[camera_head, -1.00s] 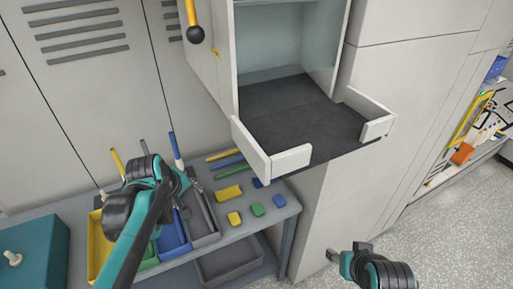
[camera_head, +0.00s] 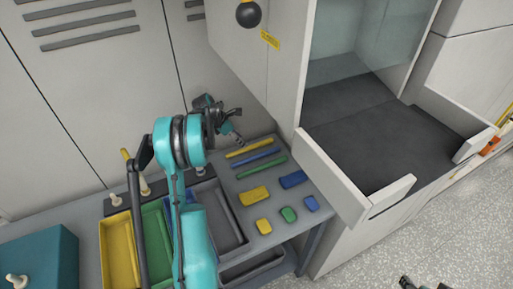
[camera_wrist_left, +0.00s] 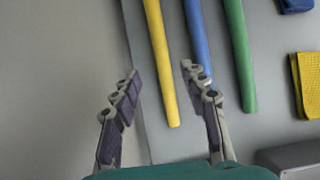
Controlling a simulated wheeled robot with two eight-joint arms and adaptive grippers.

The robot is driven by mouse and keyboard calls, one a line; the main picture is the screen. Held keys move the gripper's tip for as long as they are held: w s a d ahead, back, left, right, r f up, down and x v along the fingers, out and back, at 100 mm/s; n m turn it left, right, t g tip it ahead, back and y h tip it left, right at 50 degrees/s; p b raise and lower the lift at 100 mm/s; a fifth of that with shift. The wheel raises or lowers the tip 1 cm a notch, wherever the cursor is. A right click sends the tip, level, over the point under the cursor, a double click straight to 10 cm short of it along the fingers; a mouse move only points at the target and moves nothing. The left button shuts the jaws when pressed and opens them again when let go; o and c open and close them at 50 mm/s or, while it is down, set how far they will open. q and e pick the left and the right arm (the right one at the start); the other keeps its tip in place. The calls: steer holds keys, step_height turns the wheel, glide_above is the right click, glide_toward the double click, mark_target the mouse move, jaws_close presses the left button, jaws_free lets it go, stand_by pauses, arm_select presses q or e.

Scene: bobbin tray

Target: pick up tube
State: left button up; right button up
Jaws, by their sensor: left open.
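A yellow tube (camera_head: 249,148), a blue tube (camera_head: 257,158) and a green tube (camera_head: 262,167) lie side by side on the grey bench. My left gripper (camera_head: 237,128) is open and empty at the bench's back edge, near the yellow tube's left end. In the left wrist view, the yellow tube (camera_wrist_left: 160,60) runs between the open fingers, the blue tube (camera_wrist_left: 196,35) passes by the right fingertip, and the green tube (camera_wrist_left: 240,55) lies further right. No finger is visibly closed on a tube. Only a dark bit of my right gripper (camera_head: 407,283) shows at the bottom edge.
Yellow (camera_head: 120,255), green and grey bins (camera_head: 225,215) stand left of the tubes; my arm hides part of the blue one. Several small coloured blocks lie in front of the tubes, including a yellow one (camera_head: 254,195). An open white cabinet with a drawer (camera_head: 345,180) rises at right.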

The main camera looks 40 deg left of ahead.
mark_target(248, 147)
arm_select(q)
steer(key=b+x, duration=0.2)
steer(key=x, duration=0.4)
steer(key=shift+w+d+f+b, duration=0.15)
steer(key=shift+d+b, duration=0.05)
steer(key=shift+b, duration=0.15)
steer(key=shift+c, duration=1.3)
jaws_close()
